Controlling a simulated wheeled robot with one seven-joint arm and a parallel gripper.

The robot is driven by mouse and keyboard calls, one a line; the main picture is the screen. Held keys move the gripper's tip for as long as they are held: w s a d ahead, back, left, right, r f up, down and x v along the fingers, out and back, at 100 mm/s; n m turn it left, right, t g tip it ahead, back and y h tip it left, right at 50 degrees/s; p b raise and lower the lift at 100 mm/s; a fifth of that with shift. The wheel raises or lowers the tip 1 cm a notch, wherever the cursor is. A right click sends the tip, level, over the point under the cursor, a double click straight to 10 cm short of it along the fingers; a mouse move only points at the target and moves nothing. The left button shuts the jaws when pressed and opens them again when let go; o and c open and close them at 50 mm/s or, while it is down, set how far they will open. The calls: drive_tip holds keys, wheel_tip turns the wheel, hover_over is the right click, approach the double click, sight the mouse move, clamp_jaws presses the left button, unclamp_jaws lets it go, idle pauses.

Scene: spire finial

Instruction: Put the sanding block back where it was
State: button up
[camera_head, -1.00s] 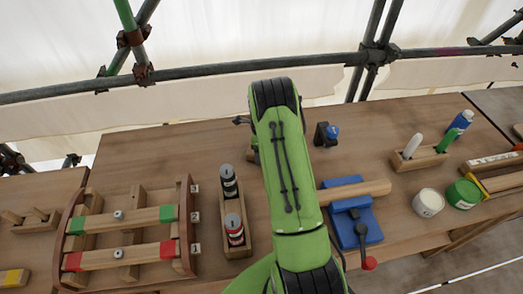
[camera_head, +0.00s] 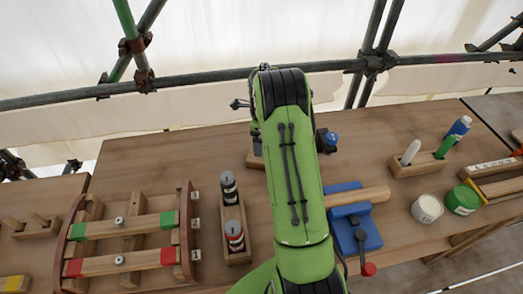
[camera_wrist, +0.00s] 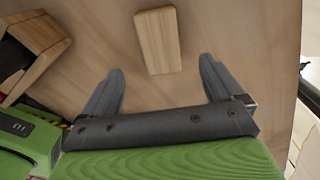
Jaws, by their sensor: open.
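A plain light wooden block, probably the sanding block (camera_wrist: 158,40), lies on the bench in the wrist view. In the head view what appears to be the same block (camera_head: 255,161) shows only partly, left of my green arm, which hides the rest. My gripper (camera_wrist: 160,66) is open and empty in the wrist view. Its two dark fingers point toward the block, one to each side of its near end, with bare bench between. I cannot tell how high they are above the bench. In the head view my arm hides the fingers.
A wooden holder (camera_head: 236,256) with two cans stands left of my arm. A blue vice (camera_head: 357,233) clamping a wooden cylinder (camera_head: 358,196) stands to the right. A slatted wooden frame (camera_head: 132,222) lies further left. The back left bench is clear.

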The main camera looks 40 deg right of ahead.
drive_tip(key=s+a+r+n+t, duration=0.1)
drive_tip(key=s+a+r+n, duration=0.4)
drive_tip(key=r, duration=0.5)
drive_tip(key=s+a+r+n+t, duration=0.1)
drive_tip(key=s+a+r+n, duration=0.2)
drive_tip(key=a+r+n, duration=0.5)
drive_tip(key=s+a+r+n+t, duration=0.1)
drive_tip(key=s+a+n, duration=0.3)
drive_tip(key=s+n, duration=0.3)
drive_tip(key=s+a+r+n+t, duration=0.2)
drive_tip(key=s+a+n, duration=0.2)
drive_tip(key=s+n, duration=0.3)
drive_tip(key=s, duration=0.4)
drive_tip(key=shift+s+a+r+n+t, duration=0.25)
drive_tip(key=shift+s+a+n+t, duration=0.05)
drive_tip(key=shift+s+a, duration=0.1)
